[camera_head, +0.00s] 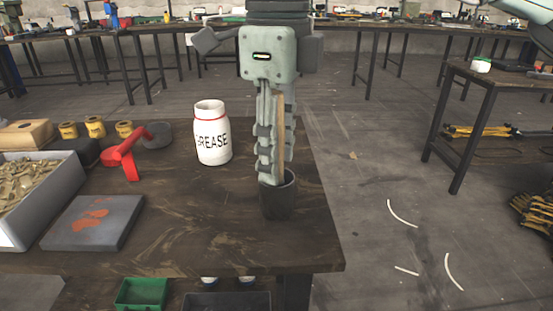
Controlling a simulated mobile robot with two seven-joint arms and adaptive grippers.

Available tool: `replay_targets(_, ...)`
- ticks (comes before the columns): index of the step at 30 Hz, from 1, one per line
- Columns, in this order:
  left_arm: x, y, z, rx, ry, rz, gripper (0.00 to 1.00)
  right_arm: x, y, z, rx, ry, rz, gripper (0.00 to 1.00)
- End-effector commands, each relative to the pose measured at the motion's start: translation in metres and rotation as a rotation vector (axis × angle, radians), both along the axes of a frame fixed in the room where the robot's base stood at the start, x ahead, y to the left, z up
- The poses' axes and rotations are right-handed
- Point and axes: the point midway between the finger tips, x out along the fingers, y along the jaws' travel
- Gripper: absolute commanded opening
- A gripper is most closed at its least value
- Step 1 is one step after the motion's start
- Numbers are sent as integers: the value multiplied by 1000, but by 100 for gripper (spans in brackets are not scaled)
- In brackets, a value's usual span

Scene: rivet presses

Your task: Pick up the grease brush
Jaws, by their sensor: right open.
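My right gripper (271,177) points straight down over the front right part of the wooden table (180,258). It is open, with its fingers at the mouth of a dark cup (278,201). The tan wooden handle of the grease brush (281,130) stands upright in the cup, beside and partly behind the fingers. I cannot tell whether the fingers touch it. The brush's lower end is hidden in the cup. My left gripper is not in view.
A white grease jar (212,138) stands left of the cup. Further left are a red-handled tool (127,158), a grey plate with orange smears (92,223) and a grey bin of small parts (62,198). The table's right edge is close to the cup.

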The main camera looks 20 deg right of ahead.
Motion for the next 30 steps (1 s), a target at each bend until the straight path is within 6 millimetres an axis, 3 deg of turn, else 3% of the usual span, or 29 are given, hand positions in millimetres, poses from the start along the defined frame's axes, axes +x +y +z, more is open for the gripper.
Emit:
replay_targets(5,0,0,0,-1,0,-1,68,0,0,0,0,0,0,38)
replay_targets(14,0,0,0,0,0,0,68,0,0,0,-1,1,0,1)
replay_targets(25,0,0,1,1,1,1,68,0,0,3,0,0,0,0)
replay_targets(30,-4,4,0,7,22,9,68,1,1,26,1,-2,0,0)
